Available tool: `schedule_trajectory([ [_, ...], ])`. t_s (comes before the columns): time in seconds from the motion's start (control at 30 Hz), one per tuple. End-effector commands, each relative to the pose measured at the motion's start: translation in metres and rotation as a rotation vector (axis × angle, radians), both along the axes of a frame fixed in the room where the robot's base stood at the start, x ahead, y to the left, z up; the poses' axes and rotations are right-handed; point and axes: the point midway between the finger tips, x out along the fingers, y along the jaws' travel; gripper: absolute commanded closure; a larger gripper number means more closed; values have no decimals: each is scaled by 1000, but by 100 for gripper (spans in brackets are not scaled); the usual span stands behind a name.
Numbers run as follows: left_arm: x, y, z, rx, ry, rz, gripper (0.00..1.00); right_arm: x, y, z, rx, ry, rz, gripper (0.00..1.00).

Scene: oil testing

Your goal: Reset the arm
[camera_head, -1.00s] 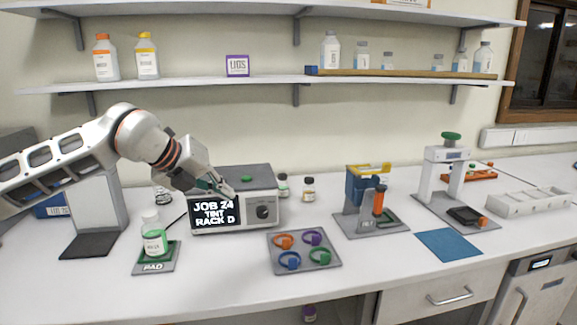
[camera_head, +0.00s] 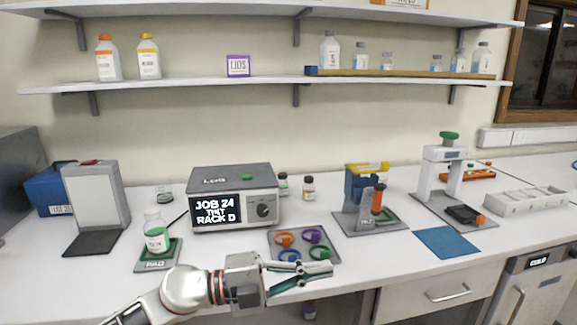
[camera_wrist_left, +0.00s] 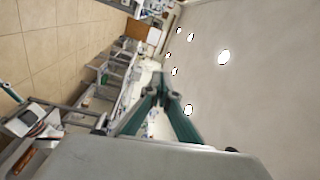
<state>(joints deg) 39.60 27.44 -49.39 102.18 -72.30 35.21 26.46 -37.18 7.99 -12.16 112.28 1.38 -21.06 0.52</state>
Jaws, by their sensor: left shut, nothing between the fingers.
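My left arm comes in from the bottom left in the head view. Its left gripper (camera_head: 318,274) hangs in front of the counter's front edge, pointing right, just below the tray of coloured rings. Its fingers come together at the tips and hold nothing. The left wrist view also shows the closed fingers (camera_wrist_left: 160,85), with the room and counter tilted sideways behind them. My right gripper is in neither view.
The grey box with the JOB 24 screen (camera_head: 237,184) stands behind the gripper. A bottle with green contents (camera_head: 157,238) stands on a pad at left. The ring tray (camera_head: 276,241) lies close by. A blue mat (camera_head: 447,243) lies on the right.

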Motion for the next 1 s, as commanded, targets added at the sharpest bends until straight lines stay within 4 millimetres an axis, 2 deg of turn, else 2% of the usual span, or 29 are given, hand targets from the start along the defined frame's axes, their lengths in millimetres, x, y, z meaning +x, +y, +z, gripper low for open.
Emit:
schedule_trajectory([
  [0.17, 2, 16, -18, -243, 194, 140, 100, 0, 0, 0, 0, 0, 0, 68],
  [0.27, 9, 36, -37, -351, 309, 246, 100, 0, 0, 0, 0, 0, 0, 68],
  [0.37, 14, 60, -66, -440, 431, 366, 100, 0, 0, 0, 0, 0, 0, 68],
  [0.57, 10, 119, -152, -552, 698, 637, 100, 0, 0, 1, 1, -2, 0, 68],
  [0.67, -7, 150, -207, -574, 839, 780, 100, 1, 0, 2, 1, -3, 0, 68],
  [0.7, -17, 163, -229, -577, 899, 838, 100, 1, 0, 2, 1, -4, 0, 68],
  [0.77, -34, 181, -262, -577, 983, 919, 100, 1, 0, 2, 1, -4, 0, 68],
  [0.8, -48, 192, -284, -571, 1038, 972, 100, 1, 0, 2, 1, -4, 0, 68],
  [0.9, -85, 217, -333, -551, 1167, 1088, 100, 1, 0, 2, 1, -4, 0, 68],
  [1.0, -123, 236, -370, -525, 1274, 1179, 100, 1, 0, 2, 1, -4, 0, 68],
])
